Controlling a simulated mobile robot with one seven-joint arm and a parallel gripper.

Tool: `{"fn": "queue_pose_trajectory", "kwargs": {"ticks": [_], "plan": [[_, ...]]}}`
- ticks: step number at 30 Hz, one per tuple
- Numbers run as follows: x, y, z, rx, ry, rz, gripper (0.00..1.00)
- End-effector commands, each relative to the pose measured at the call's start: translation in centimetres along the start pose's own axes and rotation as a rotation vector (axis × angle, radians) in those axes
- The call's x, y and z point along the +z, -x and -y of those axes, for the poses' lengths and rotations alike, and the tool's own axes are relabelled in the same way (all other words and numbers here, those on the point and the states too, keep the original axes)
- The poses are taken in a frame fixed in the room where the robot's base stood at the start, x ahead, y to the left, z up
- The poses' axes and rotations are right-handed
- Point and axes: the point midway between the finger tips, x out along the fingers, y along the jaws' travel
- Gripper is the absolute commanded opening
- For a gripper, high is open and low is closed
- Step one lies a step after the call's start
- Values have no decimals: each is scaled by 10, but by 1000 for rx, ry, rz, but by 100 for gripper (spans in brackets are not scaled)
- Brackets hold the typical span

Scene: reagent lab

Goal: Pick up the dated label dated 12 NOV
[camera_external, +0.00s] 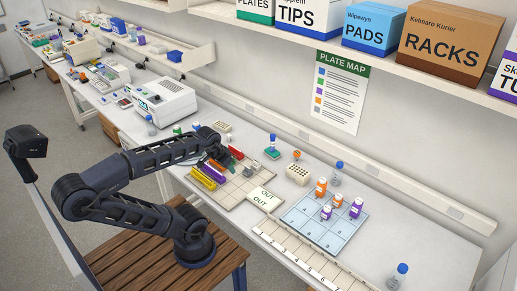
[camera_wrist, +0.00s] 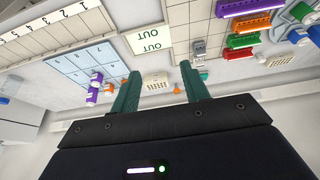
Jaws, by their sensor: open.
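I cannot read the date 12 NOV on anything in either view, so I cannot tell which thing is the dated label. My gripper (camera_wrist: 160,74) is open, with two dark green fingers spread apart and nothing seen between the tips. In the outside view my arm reaches over the bench, with its end above the tiled tray (camera_external: 234,190) and the coloured strips. A white card (camera_external: 264,198) printed OUT twice lies at that tray's right edge; it also shows in the wrist view (camera_wrist: 150,40).
A blue gridded mat (camera_external: 305,238) holds several orange and purple capped bottles. A numbered strip (camera_external: 290,250) runs along the bench front. A cream perforated block (camera_external: 298,174) stands behind the mat. Yellow strips (camera_external: 203,178) lie left on the tray. A shelf of boxes (camera_external: 368,35) hangs above.

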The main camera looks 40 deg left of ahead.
Motion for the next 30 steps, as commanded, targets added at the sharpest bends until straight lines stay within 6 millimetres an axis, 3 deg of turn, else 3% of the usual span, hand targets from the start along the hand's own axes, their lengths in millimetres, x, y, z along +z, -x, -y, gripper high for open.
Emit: {"fn": "queue_pose_trajectory", "kwargs": {"ticks": [5, 10, 20, 30], "plan": [[-1, 0, 0, 0, 3, 1, 45], [-21, 1, 6, -3, 49, 16, 45], [-103, -6, 41, -19, 250, 76, 45], [-184, -34, 95, -46, 467, 135, 45]]}}
